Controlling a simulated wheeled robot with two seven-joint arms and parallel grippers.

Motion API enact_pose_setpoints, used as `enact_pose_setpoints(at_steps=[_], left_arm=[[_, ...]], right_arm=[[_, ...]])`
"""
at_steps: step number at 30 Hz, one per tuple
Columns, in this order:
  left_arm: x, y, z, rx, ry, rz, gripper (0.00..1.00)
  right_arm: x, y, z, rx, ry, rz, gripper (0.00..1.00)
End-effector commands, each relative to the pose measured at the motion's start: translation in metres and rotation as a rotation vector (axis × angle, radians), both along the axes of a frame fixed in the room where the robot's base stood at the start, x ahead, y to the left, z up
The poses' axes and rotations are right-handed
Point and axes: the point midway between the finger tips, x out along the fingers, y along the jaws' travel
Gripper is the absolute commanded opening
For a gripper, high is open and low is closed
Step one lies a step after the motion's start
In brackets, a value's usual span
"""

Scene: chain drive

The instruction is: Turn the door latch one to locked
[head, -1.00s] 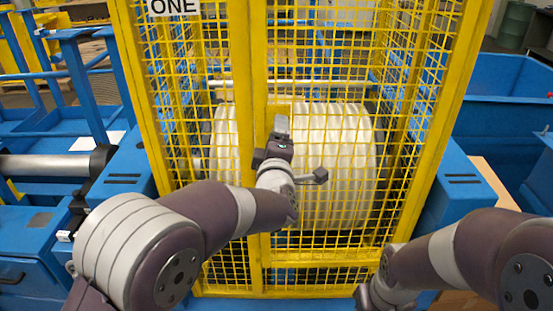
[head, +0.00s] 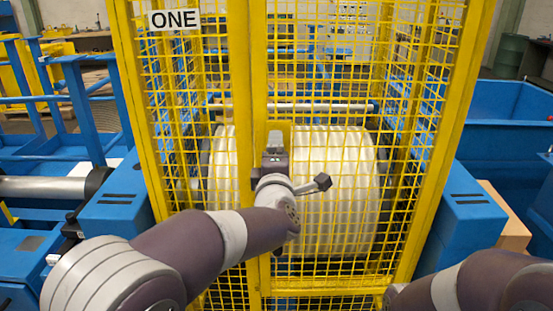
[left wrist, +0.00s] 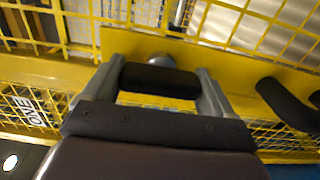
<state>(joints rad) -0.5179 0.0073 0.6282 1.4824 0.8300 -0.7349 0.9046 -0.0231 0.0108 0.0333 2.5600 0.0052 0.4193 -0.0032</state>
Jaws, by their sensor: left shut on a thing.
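The yellow mesh door of the cage carries a white sign reading ONE (head: 174,19), which also shows at the left of the left wrist view (left wrist: 30,109). In the left wrist view, the black latch handle (left wrist: 160,80) sits in front of a yellow plate on the door. My left gripper (left wrist: 160,88) is shut on this handle, with one grey finger at each end. In the head view my left gripper (head: 275,140) is at the door's upright post and hides the latch. My right gripper is out of view; only part of that arm shows at the lower right.
A second black curved handle (left wrist: 288,105) is close to the right of my left gripper. Behind the mesh is a large white ribbed drum (head: 335,180). Blue machinery (head: 115,205) flanks the cage on the left and a blue bin (head: 500,130) on the right.

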Motion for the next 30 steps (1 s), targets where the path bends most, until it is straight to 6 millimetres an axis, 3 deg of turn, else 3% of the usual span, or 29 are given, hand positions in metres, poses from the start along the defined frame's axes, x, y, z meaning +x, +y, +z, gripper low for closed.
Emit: enact_pose_setpoints(at_steps=[1, 2, 3, 14, 24, 30], left_arm=[[0.0, 0.001, 0.0, -0.002, 0.0, 0.002, 0.55], [0.0, 0.001, 0.0, -0.002, 0.0, 0.002, 0.89], [0.0, 0.001, 0.0, -0.002, 0.0, 0.002, 1.0], [-0.009, 0.0, -0.001, -0.001, 0.0, 0.0, 1.0], [-0.086, 0.0, -0.001, -0.002, -0.002, -0.003, 1.0], [-0.12, 0.001, 0.0, -0.002, 0.0, -0.001, 1.0]], right_arm=[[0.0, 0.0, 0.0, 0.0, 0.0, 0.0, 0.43], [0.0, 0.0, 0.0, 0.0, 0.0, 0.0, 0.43], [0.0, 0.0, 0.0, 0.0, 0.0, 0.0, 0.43], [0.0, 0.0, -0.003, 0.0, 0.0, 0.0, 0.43], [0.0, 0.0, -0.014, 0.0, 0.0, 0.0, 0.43], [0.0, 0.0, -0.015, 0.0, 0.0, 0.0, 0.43]])
